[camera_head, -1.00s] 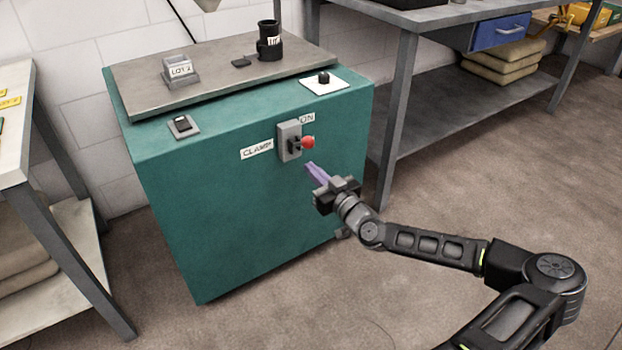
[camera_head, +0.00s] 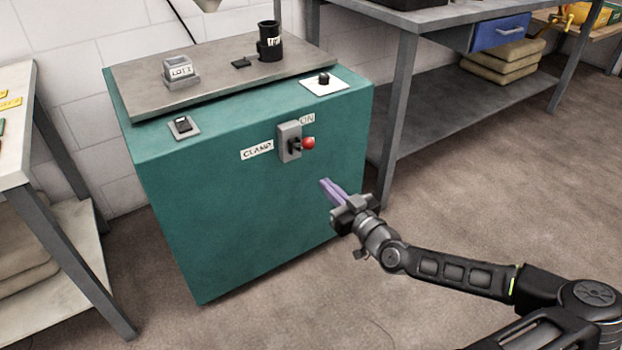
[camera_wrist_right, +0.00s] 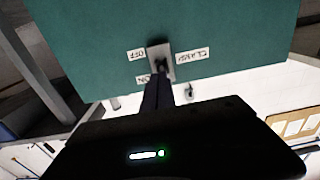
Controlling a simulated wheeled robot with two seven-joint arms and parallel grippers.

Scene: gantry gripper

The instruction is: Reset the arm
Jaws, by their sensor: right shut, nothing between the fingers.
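My right gripper (camera_head: 326,184) is shut and empty. Its purple-grey fingers point at the front of the teal cabinet (camera_head: 225,215), below and right of the clamp switch. The clamp switch (camera_head: 289,141) is a grey plate with a dark lever and a red knob (camera_head: 308,143). It sits beside a CLAMP label (camera_head: 257,150) and an ON label (camera_head: 307,118). The fingers look apart from the switch. In the right wrist view, the switch plate (camera_wrist_right: 160,60) shows upside down beyond the fingers (camera_wrist_right: 157,95), with an OFF label (camera_wrist_right: 137,54). My left gripper is not in view.
On the cabinet top are a grey LOT 1 block (camera_head: 180,72), a black cylinder (camera_head: 270,42), a rocker switch (camera_head: 183,126) and a white plate with a black knob (camera_head: 324,82). A grey workbench (camera_head: 400,90) stands right. A white table (camera_head: 18,130) stands left. Floor at right is clear.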

